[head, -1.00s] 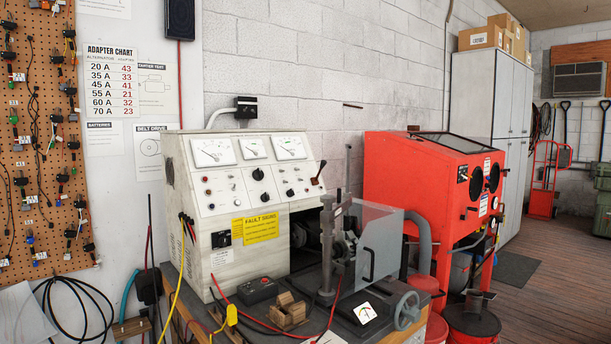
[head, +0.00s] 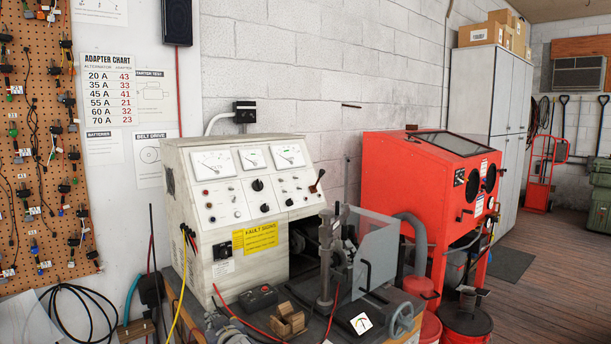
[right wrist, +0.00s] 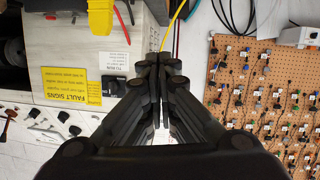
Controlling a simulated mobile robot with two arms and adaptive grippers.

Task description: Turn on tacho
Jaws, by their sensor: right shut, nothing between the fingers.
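A small white gauge face with a needle (head: 361,323) sits on the front of the bench; I cannot tell if it is the tacho. A black box with a red button (head: 258,297) lies on the bench left of it. The cream test cabinet (head: 240,190) behind carries three dials, knobs and switches. My left gripper is out of view.
A wooden block (head: 289,320), a metal post (head: 326,260) and a clear guard (head: 377,255) stand on the bench. Red and yellow cables cross its front left. A handwheel (head: 402,318) is at the right. A red cabinet (head: 400,180) stands beyond.

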